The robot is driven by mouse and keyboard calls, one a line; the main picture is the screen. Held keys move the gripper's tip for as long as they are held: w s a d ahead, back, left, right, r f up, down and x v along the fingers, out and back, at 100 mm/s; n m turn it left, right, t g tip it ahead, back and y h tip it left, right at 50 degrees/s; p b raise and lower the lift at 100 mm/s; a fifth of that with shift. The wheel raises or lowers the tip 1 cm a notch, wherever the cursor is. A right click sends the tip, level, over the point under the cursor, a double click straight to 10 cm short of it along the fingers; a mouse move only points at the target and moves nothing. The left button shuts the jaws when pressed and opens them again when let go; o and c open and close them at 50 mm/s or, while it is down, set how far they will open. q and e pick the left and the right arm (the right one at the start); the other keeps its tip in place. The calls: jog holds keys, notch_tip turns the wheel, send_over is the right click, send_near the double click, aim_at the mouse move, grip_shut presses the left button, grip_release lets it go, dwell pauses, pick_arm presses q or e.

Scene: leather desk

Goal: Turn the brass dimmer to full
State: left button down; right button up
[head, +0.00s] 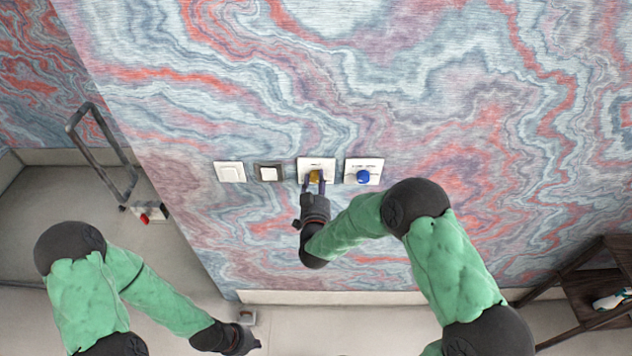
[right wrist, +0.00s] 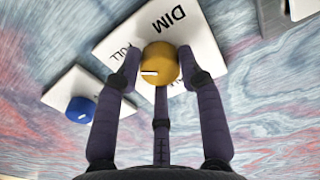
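The brass dimmer knob (head: 315,176) sits on a white plate (head: 316,163) on the wall, the third from the left in a row. In the right wrist view the brass knob (right wrist: 160,64) has a white pointer mark aimed left, on the side of the printed word FULL. My right gripper (head: 315,184) has its fingers around the knob, fingertips close against both sides; it also shows in the right wrist view (right wrist: 160,68). My left gripper (head: 246,340) hangs low, away from the wall plates; its fingers are too unclear to read.
A blue knob (head: 363,177) on its own plate sits just right of the brass one. Two switches, one white-framed (head: 230,171) and one dark-framed (head: 269,172), are to its left. A dark shelf (head: 590,290) stands at lower right.

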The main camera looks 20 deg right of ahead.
jog(key=shift+w+m+b, duration=0.1)
jog(key=shift+m+b, duration=0.3)
jog(key=shift+b, duration=0.5)
jog(key=shift+m+b, duration=0.4)
jog(key=shift+b, duration=0.15)
jog(key=shift+r, duration=0.15)
jog(key=shift+r, duration=0.1)
jog(key=o, duration=1.1)
jog(key=shift+o, duration=0.2)
